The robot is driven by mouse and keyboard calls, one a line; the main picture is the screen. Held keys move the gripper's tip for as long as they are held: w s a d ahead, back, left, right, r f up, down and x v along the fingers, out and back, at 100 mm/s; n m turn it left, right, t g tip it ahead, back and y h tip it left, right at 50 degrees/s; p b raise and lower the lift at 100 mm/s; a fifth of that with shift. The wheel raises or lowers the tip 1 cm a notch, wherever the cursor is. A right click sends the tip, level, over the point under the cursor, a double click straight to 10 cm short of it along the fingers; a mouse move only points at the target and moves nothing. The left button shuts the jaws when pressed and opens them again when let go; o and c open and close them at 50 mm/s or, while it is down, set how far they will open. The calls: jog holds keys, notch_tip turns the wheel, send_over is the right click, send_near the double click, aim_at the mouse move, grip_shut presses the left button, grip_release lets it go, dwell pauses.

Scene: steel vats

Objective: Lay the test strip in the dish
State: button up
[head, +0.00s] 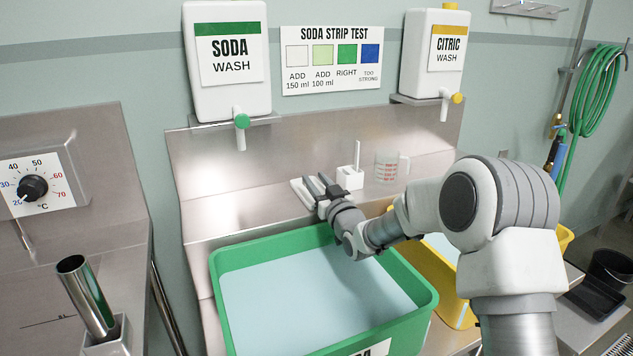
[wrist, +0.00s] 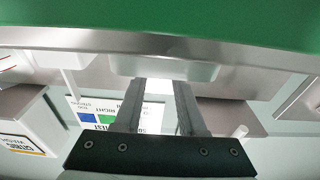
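A shallow white dish (head: 299,187) lies on the steel ledge behind the green vat. It also shows in the wrist view (wrist: 163,69), past my fingertips. My gripper (head: 318,182) is over the dish, its two dark fingers apart. The wrist view shows a gap between the fingers (wrist: 159,88) with nothing clearly held in it. I cannot make out a test strip in the gripper or in the dish; the fingers hide part of the dish. A thin white upright piece (head: 357,154) stands in a small white block (head: 350,179) right of the dish; I cannot tell whether it is the strip.
A clear measuring jug (head: 386,167) stands right of the block. The green vat (head: 424,300) holds pale liquid below my arm; a yellow vat (head: 452,282) is to its right. Soda (head: 228,95) and citric (head: 428,75) dispensers hang above, with a strip colour chart (head: 332,88) between them.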

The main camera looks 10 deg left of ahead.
jog(key=v, duration=1.2)
jog(key=shift+p, duration=0.35)
jog(key=shift+f, duration=0.1)
jog(key=s+d+r+m+g+h, duration=0.25)
jog(key=s+d+h, duration=0.25)
jog(key=d, duration=0.4)
jog(key=s+d+r+m+g+h, duration=0.1)
jog(key=s+d+r+h, duration=0.35)
jog(key=d, duration=0.45)
jog(key=s+d+f+m+g+h, duration=0.1)
jog(key=s+d+m+g, duration=0.15)
jog(key=s, duration=0.95)
jog(key=s+d+f+m+g+h, duration=0.1)
jog(key=s+d+g, duration=0.3)
jog(key=s, duration=0.9)
notch_tip(320, 180, up, 15)
jog(key=p, duration=1.5)
jog(key=shift+w+d+f, duration=0.2)
jog(key=shift+w+f, duration=0.05)
jog(key=shift+w, duration=0.15)
